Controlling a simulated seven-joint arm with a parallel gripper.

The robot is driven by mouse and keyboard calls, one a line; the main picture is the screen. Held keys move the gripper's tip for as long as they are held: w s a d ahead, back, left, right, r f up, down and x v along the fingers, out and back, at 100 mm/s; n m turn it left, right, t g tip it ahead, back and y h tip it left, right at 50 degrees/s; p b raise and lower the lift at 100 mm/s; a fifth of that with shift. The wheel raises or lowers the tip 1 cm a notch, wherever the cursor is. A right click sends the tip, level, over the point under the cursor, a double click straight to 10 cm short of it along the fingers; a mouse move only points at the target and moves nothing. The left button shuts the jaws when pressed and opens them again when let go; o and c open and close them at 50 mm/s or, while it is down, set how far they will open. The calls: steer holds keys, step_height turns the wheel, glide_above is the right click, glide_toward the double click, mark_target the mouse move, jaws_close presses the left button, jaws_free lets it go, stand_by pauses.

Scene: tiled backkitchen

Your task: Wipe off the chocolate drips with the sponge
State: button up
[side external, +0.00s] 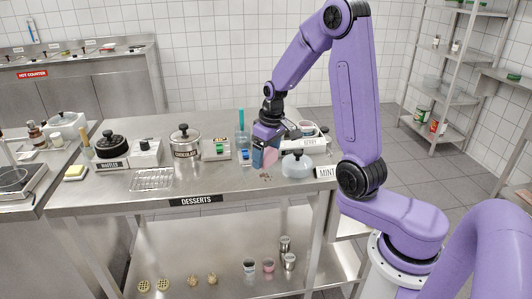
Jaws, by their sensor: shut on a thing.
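My gripper (266,160) is low over the right part of the steel desserts table (225,182), pointing down. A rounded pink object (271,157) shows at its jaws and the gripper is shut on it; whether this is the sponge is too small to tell. Small brown drips (265,177) mark the tabletop just below and in front of the gripper. A gap seems to show between the pink object and the drips, but contact is hard to judge.
A clear domed lid (297,165) stands close right of the drips, beside the mint sign (327,172). A chocolate pot (185,141), a small scale-like device (217,149) and a wire rack (152,179) stand to the left. The table's front middle is clear.

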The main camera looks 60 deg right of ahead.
glide_above(264, 184)
steer(key=shift+s+d+f, duration=0.1)
steer(key=shift+s+f, duration=0.05)
steer(key=shift+f, duration=1.3)
steer(key=shift+s+d+f, duration=0.1)
steer(key=shift+s+f, duration=0.05)
steer(key=shift+f, duration=1.3)
step_height(264, 184, down, 2)
steer(key=shift+a+f, duration=0.1)
steer(key=shift+w+d+r, duration=0.25)
steer(key=shift+w+d, duration=0.65)
steer(key=shift+c, duration=0.4)
steer(key=shift+w+d+f, duration=0.15)
steer(key=shift+w+d, duration=0.65)
steer(key=shift+w+d+f, duration=0.1)
steer(key=shift+w+d, duration=1.05)
steer(key=shift+s+a, duration=2.8)
steer(key=shift+a, duration=0.05)
steer(key=shift+r, duration=4.15)
